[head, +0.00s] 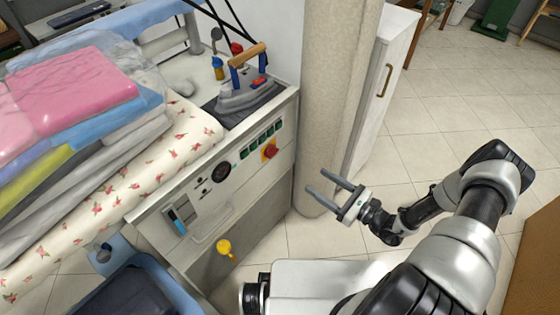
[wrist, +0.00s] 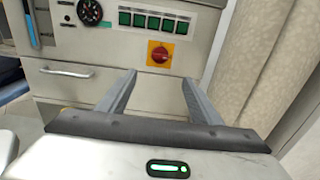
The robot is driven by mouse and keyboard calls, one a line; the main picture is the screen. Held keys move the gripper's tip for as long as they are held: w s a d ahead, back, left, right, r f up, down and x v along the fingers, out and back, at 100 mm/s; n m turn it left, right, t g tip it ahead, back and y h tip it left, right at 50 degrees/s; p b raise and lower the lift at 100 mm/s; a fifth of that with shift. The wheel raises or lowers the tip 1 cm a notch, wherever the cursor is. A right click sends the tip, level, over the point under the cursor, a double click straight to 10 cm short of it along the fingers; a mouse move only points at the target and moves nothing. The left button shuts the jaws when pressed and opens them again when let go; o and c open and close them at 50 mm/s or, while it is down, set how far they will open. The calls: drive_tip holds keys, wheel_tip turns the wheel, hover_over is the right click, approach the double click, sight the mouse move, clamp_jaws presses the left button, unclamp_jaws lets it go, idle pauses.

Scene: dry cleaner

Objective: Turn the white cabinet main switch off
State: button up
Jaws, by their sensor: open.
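The main switch is a red rotary knob on a yellow square plate (head: 269,152) on the front panel of the white cabinet (head: 200,205). It also shows in the wrist view (wrist: 160,53), just beyond and between my fingertips, with the knob's grip appearing roughly level there. My gripper (head: 315,180) is open and empty, to the right of the switch in the head view and apart from it. In the wrist view its two fingers (wrist: 158,77) point towards the panel just below the switch.
A row of several green switches (wrist: 152,20) sits above the main switch, with a round gauge (head: 221,173) to their left. An iron (head: 248,90) stands on the cabinet top. A beige column (head: 335,95) rises right of the cabinet. A yellow knob (head: 225,247) is lower down.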

sight(275, 155)
drive_tip(key=b+x, duration=0.1)
drive_tip(key=x, duration=1.6)
drive_tip(key=shift+w+a+b, duration=0.1)
drive_tip(key=shift+a+b, duration=0.05)
drive_tip(key=shift+b, duration=0.15)
drive_tip(key=c, duration=1.1)
